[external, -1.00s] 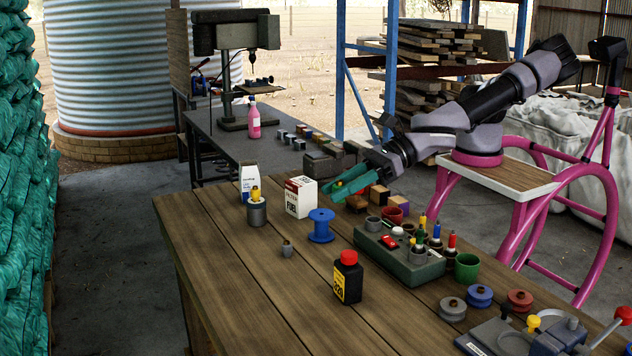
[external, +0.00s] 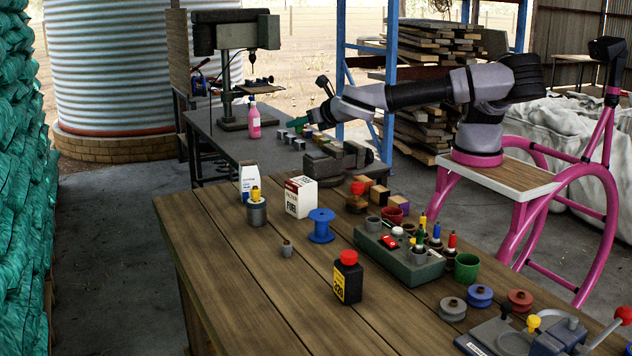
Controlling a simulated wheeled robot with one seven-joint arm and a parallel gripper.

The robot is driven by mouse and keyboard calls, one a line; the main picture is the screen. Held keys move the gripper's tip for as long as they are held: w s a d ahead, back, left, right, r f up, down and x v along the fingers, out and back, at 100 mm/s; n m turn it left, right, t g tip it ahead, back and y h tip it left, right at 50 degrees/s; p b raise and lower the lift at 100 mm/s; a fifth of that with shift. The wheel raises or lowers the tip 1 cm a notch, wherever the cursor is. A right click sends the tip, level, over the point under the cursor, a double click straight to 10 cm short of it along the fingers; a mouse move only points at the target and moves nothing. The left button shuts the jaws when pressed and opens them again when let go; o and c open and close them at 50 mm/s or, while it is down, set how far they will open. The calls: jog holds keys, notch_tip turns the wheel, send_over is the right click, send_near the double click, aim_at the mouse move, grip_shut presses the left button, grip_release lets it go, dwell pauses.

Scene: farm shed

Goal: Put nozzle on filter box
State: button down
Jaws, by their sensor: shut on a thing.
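The white carton with a red top and "FUEL" printing (external: 301,197), likely the filter box, stands upright on the wooden bench. I cannot tell which thing is the nozzle. A small grey fitting (external: 287,249) stands alone on the planks.
A blue spool (external: 321,226) stands right of the carton, and a black bottle (external: 348,277) stands nearer. A vise (external: 335,160), a pink bottle (external: 254,118) and a drill press (external: 232,75) are on the back bench. The wooden bench's front left (external: 225,270) is clear.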

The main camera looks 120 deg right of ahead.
send_over(301, 181)
notch_tip(301, 181, down, 10)
jog(key=shift+f, duration=2.45)
jog(key=shift+f+g, duration=0.1)
jog(key=shift+g, duration=0.2)
jog(key=c, duration=0.6)
grip_release()
